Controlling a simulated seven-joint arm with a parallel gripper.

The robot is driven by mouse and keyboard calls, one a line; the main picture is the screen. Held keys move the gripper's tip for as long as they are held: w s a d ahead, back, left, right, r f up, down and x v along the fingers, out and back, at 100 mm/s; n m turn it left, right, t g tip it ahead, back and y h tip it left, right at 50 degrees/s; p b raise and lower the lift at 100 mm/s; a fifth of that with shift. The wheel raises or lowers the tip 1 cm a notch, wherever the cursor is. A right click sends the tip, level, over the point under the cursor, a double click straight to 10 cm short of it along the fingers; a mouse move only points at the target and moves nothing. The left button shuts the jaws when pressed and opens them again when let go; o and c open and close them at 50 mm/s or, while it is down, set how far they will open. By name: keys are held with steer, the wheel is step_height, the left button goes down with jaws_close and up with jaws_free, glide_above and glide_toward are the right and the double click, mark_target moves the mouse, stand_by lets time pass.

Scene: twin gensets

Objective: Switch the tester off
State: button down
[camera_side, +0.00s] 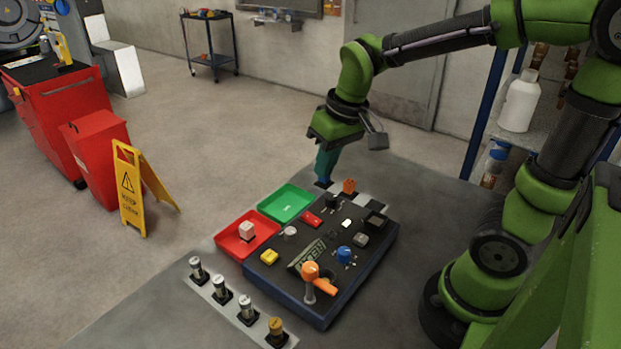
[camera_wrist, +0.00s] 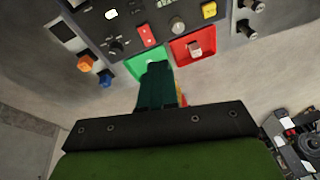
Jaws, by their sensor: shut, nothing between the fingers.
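The tester appears to be the dark blue box (camera_side: 335,301) with a black control panel on the bench; it also shows at the top of the wrist view (camera_wrist: 160,14). A red rocker switch (camera_side: 311,219) (camera_wrist: 146,35) sits near its far edge. A black knob (camera_side: 332,202) (camera_wrist: 115,45) is beside it. A grey knob, yellow button, blue knob and orange-handled lever (camera_side: 312,272) are also on the panel. I cannot tell the switch's position. My gripper (camera_side: 323,178) (camera_wrist: 157,66) is shut and empty, above the bench beyond the panel, apart from the switch.
A green tray (camera_side: 268,208) and a red tray (camera_side: 228,242) holding a pale block stand along the panel's left side. Orange (camera_side: 349,186) and blue pegs stand behind it. A strip with several metal cylinders (camera_side: 220,298) lies at front left.

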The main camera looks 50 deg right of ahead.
steer(key=w+d+n+g, duration=0.1)
steer(key=w+d+n, duration=0.1)
steer(key=w, duration=0.2)
glide_toward(307, 216)
steer(key=shift+h, duration=0.4)
steer(key=f, duration=0.4)
steer(key=w+f, duration=0.1)
steer(key=f, duration=0.1)
steer(key=shift+w+a+f, duration=0.1)
steer(key=shift+a+f, duration=0.2)
steer(key=shift+f, duration=0.1)
